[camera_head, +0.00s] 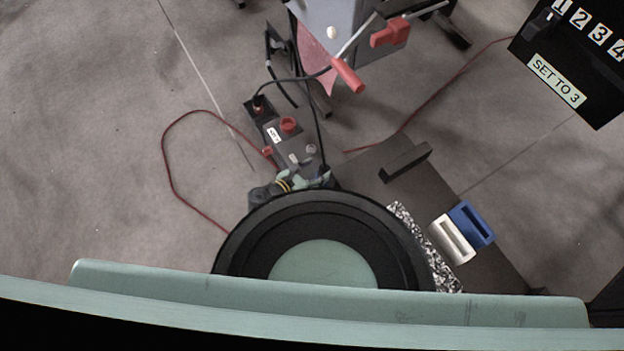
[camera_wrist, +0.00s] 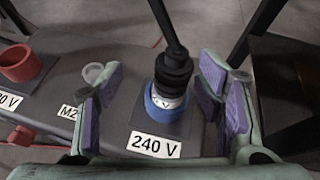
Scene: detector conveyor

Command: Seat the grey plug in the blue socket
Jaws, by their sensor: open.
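The grey plug (camera_wrist: 173,70), dark and ribbed with a black cable rising from it, stands upright in the blue socket (camera_wrist: 150,108) in the wrist view. The blue ring surrounds its lower end; I cannot tell how deep it sits. A white band with a "V" shows just above the ring, and a "240 V" label lies in front. My gripper (camera_wrist: 162,100) is open, its purple-padded fingers on either side of the plug with gaps visible. In the head view my gripper (camera_head: 304,182) is at the near end of the dark socket box (camera_head: 297,150); the blue socket is hidden there.
A red socket (camera_wrist: 20,63) stands left on the box. The plug's cable rises close to my fingers. A red cable (camera_head: 170,135) lies on the floor. White (camera_head: 452,238) and blue (camera_head: 471,224) blocks, red-handled levers (camera_head: 347,75) and a "SET TO 3" panel (camera_head: 556,80) stand around.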

